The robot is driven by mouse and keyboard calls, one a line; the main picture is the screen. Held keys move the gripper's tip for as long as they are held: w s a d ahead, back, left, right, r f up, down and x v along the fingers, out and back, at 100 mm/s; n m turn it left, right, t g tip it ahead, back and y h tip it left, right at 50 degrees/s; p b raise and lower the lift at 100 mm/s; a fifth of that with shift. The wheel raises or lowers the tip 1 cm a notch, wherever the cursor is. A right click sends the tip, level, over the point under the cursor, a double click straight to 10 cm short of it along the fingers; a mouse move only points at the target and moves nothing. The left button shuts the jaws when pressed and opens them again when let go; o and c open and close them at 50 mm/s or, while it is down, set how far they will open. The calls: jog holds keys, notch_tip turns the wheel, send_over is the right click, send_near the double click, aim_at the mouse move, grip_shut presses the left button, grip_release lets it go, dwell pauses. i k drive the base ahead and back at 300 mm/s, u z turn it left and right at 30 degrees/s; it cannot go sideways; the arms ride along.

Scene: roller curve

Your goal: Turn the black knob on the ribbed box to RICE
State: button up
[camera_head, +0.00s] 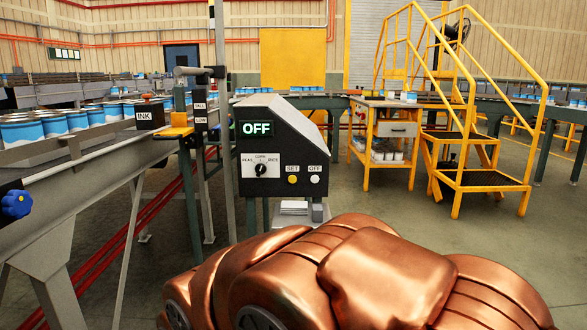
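The dark box (281,141) stands on a post near the middle of the view, with a slanted top. Its lit display (257,128) reads OFF. The black knob (261,170) sits on a white dial plate (247,168) low on the front face. Small words around the plate look like PEAS at left, CORN at top and RICE at right. The knob's exact pointing is too small to tell. A yellow button (292,179) marked SET and a white button (315,179) marked OFF are to its right. My gripper is not in view.
My copper-coloured body part fills the bottom foreground, below the box. A conveyor with blue-and-white cans (55,124) runs at left, with a blue knob (16,203) on its near side. A yellow workbench (383,130) and yellow stairs (470,150) stand at right. Open floor lies between.

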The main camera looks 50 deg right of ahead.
aim_at(259, 169)
jog(key=z, duration=0.15)
jog(key=i, duration=1)
jog(key=u, duration=0.25)
